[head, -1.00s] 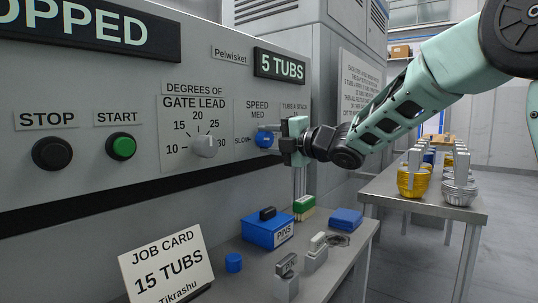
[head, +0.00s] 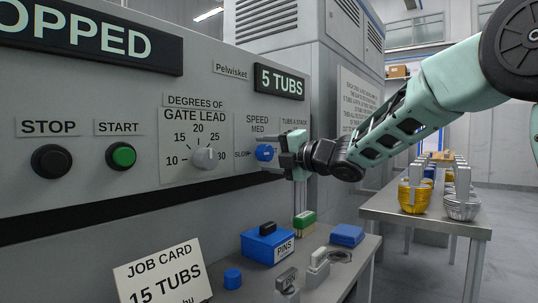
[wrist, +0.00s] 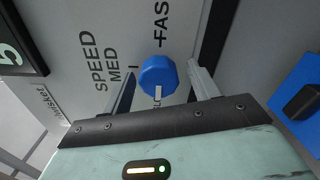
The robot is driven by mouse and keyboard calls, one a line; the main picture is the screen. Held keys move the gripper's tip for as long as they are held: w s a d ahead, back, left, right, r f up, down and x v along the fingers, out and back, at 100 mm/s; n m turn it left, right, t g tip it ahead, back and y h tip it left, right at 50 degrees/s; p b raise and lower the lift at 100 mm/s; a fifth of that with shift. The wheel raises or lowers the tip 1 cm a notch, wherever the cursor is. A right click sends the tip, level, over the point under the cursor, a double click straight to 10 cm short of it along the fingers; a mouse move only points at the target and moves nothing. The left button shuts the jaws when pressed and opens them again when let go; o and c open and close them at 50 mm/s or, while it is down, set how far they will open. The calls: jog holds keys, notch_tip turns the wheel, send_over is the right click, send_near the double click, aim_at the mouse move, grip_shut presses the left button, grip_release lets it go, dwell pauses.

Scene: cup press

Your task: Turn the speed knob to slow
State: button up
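The blue speed knob (head: 265,152) is on the grey panel, with MED above it and SLOW at its left. It also shows in the wrist view (wrist: 157,72), where its white pointer line runs straight down, away from the FAST mark and on the panel's left, SLOW side. My gripper (head: 261,154) is at the panel with one finger above and one below the knob. In the wrist view my gripper (wrist: 161,70) is open, with a gap between each finger and the knob.
The gate lead knob (head: 205,157), start button (head: 121,156) and stop button (head: 51,161) are to the left on the panel. Below are a job card (head: 163,275), a blue PINS box (head: 267,245) and a blue cylinder (head: 232,278). A bench (head: 400,206) holds stacked tubs.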

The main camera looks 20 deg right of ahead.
jog(key=p+v, duration=0.1)
jog(key=v, duration=1.6)
jog(key=shift+s, duration=0.15)
jog(key=shift+d, duration=0.15)
